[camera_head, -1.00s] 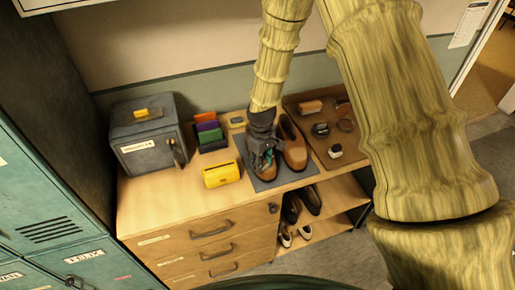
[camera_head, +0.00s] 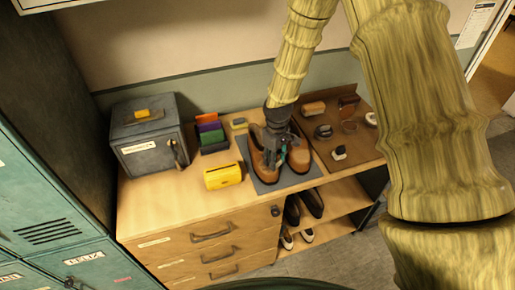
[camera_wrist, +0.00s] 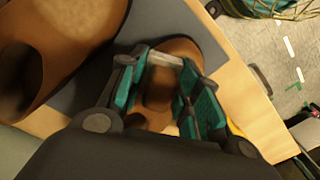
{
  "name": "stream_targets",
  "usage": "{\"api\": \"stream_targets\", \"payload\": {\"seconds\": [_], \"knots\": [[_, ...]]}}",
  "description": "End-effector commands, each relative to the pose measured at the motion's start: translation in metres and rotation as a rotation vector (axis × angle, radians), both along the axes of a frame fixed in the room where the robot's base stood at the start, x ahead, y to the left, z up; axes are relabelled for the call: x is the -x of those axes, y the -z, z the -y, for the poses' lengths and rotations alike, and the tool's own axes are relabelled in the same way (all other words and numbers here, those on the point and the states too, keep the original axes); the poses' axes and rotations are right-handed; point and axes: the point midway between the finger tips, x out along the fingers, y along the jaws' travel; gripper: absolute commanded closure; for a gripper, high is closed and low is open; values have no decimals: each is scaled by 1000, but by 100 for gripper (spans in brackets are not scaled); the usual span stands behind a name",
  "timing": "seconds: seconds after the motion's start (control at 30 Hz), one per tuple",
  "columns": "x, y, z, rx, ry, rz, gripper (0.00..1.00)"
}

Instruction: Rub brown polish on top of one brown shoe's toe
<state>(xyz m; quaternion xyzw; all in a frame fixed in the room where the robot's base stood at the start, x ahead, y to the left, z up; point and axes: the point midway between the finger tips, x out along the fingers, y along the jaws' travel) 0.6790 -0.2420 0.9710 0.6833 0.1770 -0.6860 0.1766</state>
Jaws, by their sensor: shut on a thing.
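Two brown shoes stand side by side on a grey mat (camera_head: 268,187) on the cabinet top, the left shoe (camera_head: 259,163) and the right shoe (camera_head: 301,163). My gripper (camera_head: 276,162) is low between them in the head view, over the left shoe's inner side. In the wrist view, my gripper (camera_wrist: 166,72) is shut on a small applicator (camera_wrist: 166,58) with a pale edge; its lower part is hard to tell from the brown shoe (camera_wrist: 190,47) behind it. I cannot tell whether the applicator touches the toe. The other shoe (camera_wrist: 60,45) is beside it at left.
A brown mat (camera_head: 362,150) at right carries brushes, tins and small items. A yellow box (camera_head: 222,175) stands left of the shoes, with a colored rack (camera_head: 211,133) and grey metal box (camera_head: 147,133) behind. More shoes (camera_head: 303,207) sit on shelves below.

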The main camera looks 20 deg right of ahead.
Motion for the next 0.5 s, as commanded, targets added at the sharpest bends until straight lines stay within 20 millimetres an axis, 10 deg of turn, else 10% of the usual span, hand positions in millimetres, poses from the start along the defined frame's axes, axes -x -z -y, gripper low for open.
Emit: {"api": "stream_targets", "payload": {"seconds": [0.5], "knots": [[5,5,-36,1,16,-2,93]]}}
